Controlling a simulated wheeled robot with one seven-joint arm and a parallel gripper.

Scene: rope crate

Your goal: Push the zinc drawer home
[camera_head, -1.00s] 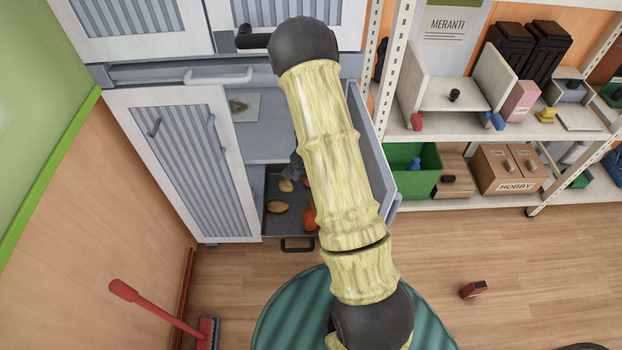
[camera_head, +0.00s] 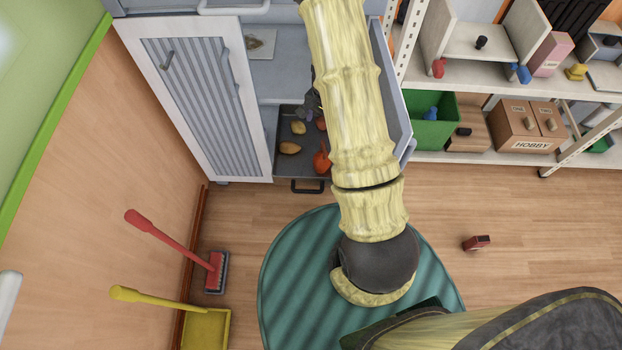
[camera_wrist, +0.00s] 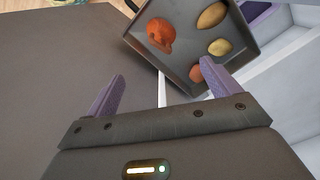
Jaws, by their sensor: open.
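The zinc drawer (camera_head: 300,170) is a dark grey tray low in the open cabinet, pulled out, its black handle (camera_head: 307,187) facing the room. It holds several potato-like items and an orange-red one. It also shows at the top of the wrist view (camera_wrist: 190,48), tilted. My gripper (camera_wrist: 160,86) is open, with two purple fingers apart and nothing between them. In the wrist view its right fingertip appears close to the drawer's near corner; I cannot tell whether they touch. In the head view my arm hides most of the gripper and the drawer's right side.
The cabinet's striped left door (camera_head: 195,100) and its right door (camera_head: 392,95) stand open on either side. Shelves with a green bin (camera_head: 430,130) and a hobby box (camera_head: 528,125) are at right.

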